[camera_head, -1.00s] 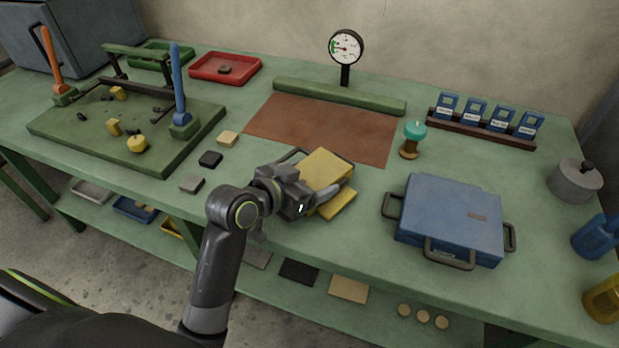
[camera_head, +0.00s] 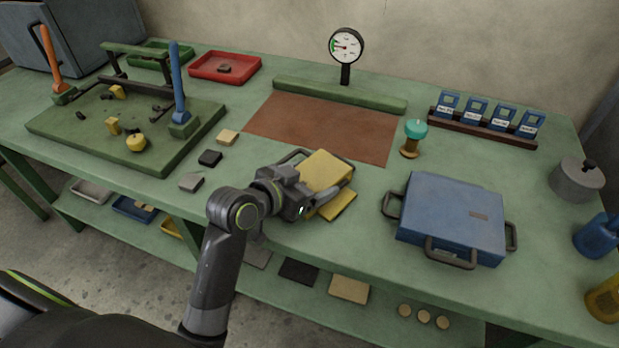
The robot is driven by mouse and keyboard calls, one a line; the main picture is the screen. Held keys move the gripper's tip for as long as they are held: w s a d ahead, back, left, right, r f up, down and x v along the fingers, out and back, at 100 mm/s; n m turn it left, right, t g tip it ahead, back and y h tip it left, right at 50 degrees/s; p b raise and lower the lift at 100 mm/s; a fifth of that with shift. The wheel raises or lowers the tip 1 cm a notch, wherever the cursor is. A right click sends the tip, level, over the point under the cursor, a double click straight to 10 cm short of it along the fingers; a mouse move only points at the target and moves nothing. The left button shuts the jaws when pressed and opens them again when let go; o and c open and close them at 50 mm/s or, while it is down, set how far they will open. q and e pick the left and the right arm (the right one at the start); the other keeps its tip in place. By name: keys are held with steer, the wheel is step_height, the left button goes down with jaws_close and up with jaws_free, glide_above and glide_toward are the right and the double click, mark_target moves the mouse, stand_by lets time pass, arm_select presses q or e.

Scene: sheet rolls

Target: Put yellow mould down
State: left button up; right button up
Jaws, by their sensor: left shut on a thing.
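The yellow mould (camera_head: 326,171) is a blocky yellow piece with a second yellow part (camera_head: 338,206) at its lower right. It is at the front middle of the green table, left of the blue case. My left gripper (camera_head: 325,194) is shut on the yellow mould, with its fingers along the mould's near and far sides. The mould is at or very close to the table top; I cannot tell whether it touches. The gripper hides the mould's left side. My right gripper does not show.
A blue case (camera_head: 452,220) with handles lies to the right. A brown mat (camera_head: 322,127) lies behind, with a turquoise-topped stamp (camera_head: 413,138) at its right. Small blocks (camera_head: 209,158) lie to the left beside a green board (camera_head: 70,127). The table's front edge is close to the gripper.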

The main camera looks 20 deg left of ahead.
arm_select(q)
steer(key=shift+s+f, duration=0.1)
steer(key=shift+f, duration=0.15)
